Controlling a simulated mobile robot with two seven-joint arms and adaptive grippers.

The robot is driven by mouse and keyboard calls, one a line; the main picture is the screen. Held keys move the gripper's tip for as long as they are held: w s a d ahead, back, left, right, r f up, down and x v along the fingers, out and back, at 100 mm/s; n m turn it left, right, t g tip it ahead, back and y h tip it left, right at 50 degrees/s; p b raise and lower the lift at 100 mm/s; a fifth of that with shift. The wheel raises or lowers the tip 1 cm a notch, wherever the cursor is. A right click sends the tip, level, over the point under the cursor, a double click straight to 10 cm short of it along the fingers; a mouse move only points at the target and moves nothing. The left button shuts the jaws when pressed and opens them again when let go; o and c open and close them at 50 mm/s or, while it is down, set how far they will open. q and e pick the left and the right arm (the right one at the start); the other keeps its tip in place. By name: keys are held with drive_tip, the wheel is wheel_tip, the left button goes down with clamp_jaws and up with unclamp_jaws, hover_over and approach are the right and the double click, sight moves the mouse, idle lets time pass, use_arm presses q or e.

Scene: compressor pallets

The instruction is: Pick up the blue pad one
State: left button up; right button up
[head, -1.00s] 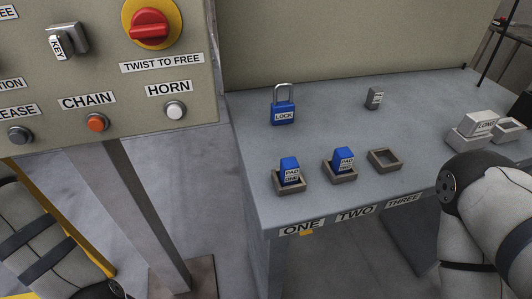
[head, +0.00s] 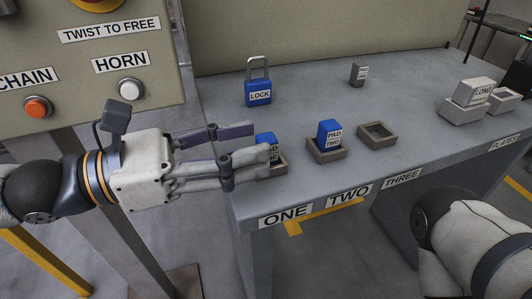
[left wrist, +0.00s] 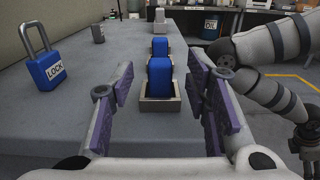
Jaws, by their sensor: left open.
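The blue pad one (head: 268,139) sits in its small square holder (head: 279,167) at the bench's front left, above the label ONE. My left gripper (head: 252,144) is open just left of it, and its fingers partly hide pad and holder in the head view. In the left wrist view the nearest blue pad (left wrist: 159,77) stands upright in its holder, ahead of and between the open purple-lined fingers (left wrist: 165,92). No contact is clear. The blue pad two (head: 330,133) stands in the neighbouring holder. My right gripper is out of view; only part of that arm shows.
A blue padlock marked LOCK (head: 258,92) stands behind the pads. An empty holder (head: 377,135) is right of pad two. A small grey block (head: 358,74) stands farther back. Grey blocks (head: 475,97) are at the right. The control panel (head: 95,70) is at the left.

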sight(257, 140)
use_arm(q)
drive_tip(key=x, duration=0.1)
drive_tip(key=p+x, duration=0.1)
drive_tip(key=shift+w+d+r, duration=0.1)
drive_tip(key=shift+d+r, duration=0.2)
drive_tip(key=shift+d, duration=0.1)
drive_tip(key=shift+w+d+f+p, duration=0.1)
drive_tip(key=shift+w+d+p, duration=0.05)
drive_tip(key=shift+d+p, duration=0.2)
drive_tip(key=shift+f, duration=0.1)
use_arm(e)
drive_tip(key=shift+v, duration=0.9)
use_arm(q)
clamp_jaws()
